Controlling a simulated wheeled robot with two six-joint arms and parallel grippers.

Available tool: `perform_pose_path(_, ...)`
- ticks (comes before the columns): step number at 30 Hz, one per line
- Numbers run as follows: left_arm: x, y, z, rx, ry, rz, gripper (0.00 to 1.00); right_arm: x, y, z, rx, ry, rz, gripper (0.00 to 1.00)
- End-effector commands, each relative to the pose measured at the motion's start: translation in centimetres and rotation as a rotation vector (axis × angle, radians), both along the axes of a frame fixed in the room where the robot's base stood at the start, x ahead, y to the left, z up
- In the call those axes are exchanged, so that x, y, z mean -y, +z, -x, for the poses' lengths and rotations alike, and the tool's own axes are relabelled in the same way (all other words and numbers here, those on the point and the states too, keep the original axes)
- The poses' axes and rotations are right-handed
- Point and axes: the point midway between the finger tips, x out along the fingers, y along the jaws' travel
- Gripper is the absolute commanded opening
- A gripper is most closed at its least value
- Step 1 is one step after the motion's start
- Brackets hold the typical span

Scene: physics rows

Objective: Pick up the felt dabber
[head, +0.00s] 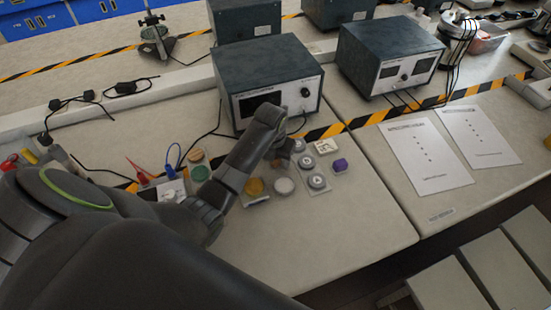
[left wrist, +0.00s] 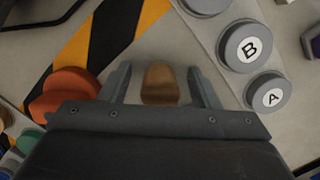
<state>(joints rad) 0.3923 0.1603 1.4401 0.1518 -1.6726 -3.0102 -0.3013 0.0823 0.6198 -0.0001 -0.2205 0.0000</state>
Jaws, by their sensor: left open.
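A small tan-brown piece with a rounded end, which looks like the felt dabber (left wrist: 160,84), shows between the two fingers of my left gripper (left wrist: 162,88) in the left wrist view. The fingers are open, with a gap on each side of it. In the head view my left gripper (head: 280,152) reaches down in front of the dark instrument box and mostly hides the piece. My right gripper is in neither view.
Grey round buttons marked B (left wrist: 248,47) and A (left wrist: 270,93) stand to the right in the left wrist view; an orange round piece (left wrist: 64,94) is at left. A dark instrument box (head: 268,75) stands behind, and a purple block (head: 340,165) sits to the right.

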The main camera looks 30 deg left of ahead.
Motion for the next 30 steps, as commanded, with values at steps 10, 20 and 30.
perform_pose_path(10,0.0,0.0,0.0,0.000,0.000,0.000,0.31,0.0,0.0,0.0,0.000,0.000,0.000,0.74)
perform_pose_path(20,0.0,0.0,0.0,0.000,0.000,0.000,0.08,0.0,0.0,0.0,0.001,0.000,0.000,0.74)
perform_pose_path(30,0.0,3.9,-0.2,0.007,-0.002,0.000,0.08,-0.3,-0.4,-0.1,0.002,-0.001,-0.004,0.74)
